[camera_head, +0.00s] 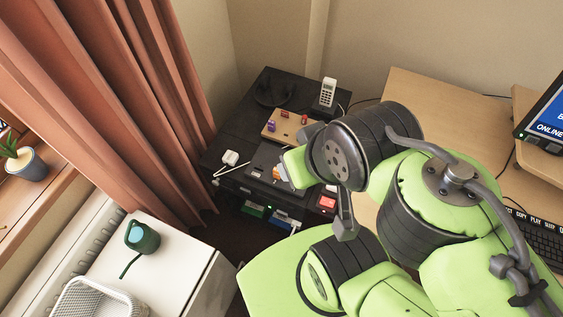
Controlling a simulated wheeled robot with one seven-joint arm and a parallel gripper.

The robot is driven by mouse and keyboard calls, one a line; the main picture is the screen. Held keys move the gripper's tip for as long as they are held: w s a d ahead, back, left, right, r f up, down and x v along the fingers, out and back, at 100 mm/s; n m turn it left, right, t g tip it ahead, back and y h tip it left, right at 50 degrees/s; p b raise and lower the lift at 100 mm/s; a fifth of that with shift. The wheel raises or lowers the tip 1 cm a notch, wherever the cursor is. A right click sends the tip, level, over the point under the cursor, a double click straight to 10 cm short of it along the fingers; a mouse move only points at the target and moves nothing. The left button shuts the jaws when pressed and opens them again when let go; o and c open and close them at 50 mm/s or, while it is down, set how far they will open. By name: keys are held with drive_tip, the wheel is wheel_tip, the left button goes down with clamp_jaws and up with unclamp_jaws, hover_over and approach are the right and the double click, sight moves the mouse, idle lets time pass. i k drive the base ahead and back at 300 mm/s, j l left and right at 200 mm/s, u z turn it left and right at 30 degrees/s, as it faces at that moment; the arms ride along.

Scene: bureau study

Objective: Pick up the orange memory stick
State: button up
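On a wooden tray (270,131) on the dark cabinet lie several small items. A purple item (271,126) is at the tray's left, a reddish one (284,114) at the back and another reddish one (304,119) to the right. They are too small for me to tell whether one is the orange memory stick. My green and black arm fills the right half of the view and reaches over the front right of the cabinet. I cannot make out the fingers of my gripper; the arm hides part of that area.
On the dark cabinet (226,140) stand a cordless phone (327,93), a dark hat-like object (275,90) and a white adapter (230,157). A wooden desk (430,92) with a monitor (545,113) is right.

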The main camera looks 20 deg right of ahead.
sight(276, 174)
drive_tip(key=k+l+u, duration=0.1)
drive_tip(key=u, duration=0.35)
drive_tip(key=k+l+u, duration=0.1)
drive_tip(key=u, duration=0.35)
drive_tip(key=k+l+u, duration=0.1)
drive_tip(key=u, duration=0.3)
